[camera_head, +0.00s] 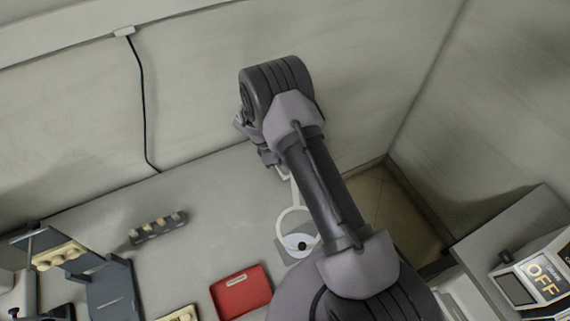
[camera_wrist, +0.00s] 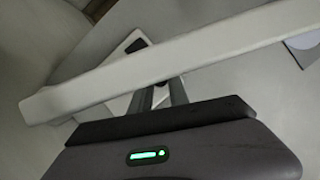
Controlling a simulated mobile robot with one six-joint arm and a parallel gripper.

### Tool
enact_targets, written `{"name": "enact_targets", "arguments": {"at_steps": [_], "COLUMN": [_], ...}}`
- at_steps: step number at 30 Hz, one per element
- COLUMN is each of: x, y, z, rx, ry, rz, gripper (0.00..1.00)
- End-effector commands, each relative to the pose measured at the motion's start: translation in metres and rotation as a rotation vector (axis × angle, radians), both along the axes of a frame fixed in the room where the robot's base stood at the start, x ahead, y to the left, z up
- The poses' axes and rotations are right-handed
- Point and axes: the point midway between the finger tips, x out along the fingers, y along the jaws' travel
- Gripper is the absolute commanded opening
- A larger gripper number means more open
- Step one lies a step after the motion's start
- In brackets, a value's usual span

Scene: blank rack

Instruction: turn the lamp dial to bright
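The lamp shows in the head view as a pale ring (camera_head: 297,222) on a thin arm that runs up behind my forearm. In the wrist view its long white bar (camera_wrist: 170,62) crosses the whole picture. Behind the bar is a pale base with a dark patch (camera_wrist: 136,45), which may be the dial; its setting cannot be read. My gripper's two fingers (camera_wrist: 162,94) stand a little apart and run up to the bar, which hides their tips. Whether they touch anything cannot be told. In the head view my wrist hides most of the gripper.
A red tray (camera_head: 241,291) lies left of the lamp ring. A dark strip holding pale pieces (camera_head: 158,227) and a dark rack (camera_head: 109,284) stand further left. Walls rise behind the table.

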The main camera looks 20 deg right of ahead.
Motion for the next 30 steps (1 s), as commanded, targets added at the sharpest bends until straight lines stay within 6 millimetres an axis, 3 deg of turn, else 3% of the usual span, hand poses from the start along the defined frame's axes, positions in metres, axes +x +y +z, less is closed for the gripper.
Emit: {"name": "enact_targets", "arguments": {"at_steps": [2, 8, 16, 17, 19, 30], "x": [0.0, -0.0024, -0.0021, -0.0021, -0.0021, -0.0021], "y": [0.0, 0.0002, 0.0003, 0.0003, 0.0003, 0.0017], "z": [0.0003, 0.0006, 0.0003, 0.0003, 0.0003, 0.0037], "rx": [0.0, 0.0, 0.0, 0.0, 0.0, 0.0], "ry": [0.0, -0.001, 0.0, 0.0, -0.001, -0.001], "rz": [0.007, 0.257, 0.276, 0.276, 0.275, 0.275], "gripper": [0.0, 0.0, 0.0, 0.27, 0.41, 0.43]}}
